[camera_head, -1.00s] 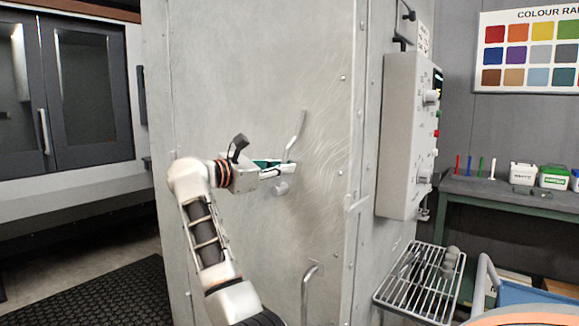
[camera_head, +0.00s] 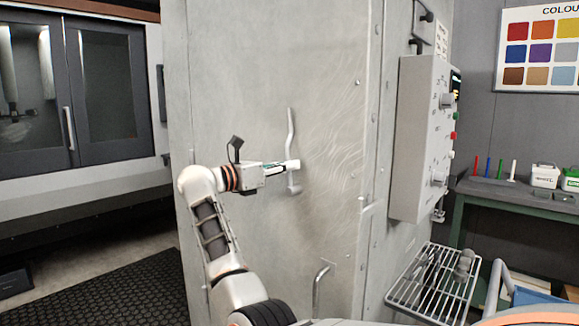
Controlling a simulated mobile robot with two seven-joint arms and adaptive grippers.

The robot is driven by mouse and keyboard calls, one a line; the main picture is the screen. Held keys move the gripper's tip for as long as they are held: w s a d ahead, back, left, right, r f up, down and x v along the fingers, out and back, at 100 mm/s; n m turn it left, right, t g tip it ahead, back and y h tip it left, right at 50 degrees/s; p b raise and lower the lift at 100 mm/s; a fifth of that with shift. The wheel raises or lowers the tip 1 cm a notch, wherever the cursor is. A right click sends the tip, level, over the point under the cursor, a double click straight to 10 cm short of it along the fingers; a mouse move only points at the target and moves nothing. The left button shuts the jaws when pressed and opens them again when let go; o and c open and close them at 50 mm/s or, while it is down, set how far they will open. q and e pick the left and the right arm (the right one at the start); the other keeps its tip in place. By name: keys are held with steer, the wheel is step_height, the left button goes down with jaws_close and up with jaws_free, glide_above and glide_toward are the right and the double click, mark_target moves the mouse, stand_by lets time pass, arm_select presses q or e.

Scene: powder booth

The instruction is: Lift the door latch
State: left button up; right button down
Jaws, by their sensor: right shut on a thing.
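The door latch (camera_head: 291,130) is a thin, slightly bent grey metal lever on the large grey metal door (camera_head: 240,90). It stands almost upright, its free end up and its round pivot (camera_head: 295,190) at the bottom. My right gripper (camera_head: 290,166) reaches in from the left and is shut on the latch a little above the pivot. The fingers hide that short stretch of the lever. My left gripper is not in view.
A bent pull handle (camera_head: 320,285) sits lower on the door. A grey control box (camera_head: 412,140) and a wire rack (camera_head: 432,285) stand to the right. A green-framed bench (camera_head: 520,205) is farther right. A dark-doored cabinet (camera_head: 100,95) stands at the left.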

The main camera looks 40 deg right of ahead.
steer(key=c, duration=2.4)
jaws_free()
steer(key=shift+w, duration=0.1)
steer(key=a, duration=0.5)
steer(key=w+a, duration=0.1)
steer(key=a, duration=0.1)
steer(key=shift+a+f, duration=0.1)
steer(key=shift+a, duration=0.15)
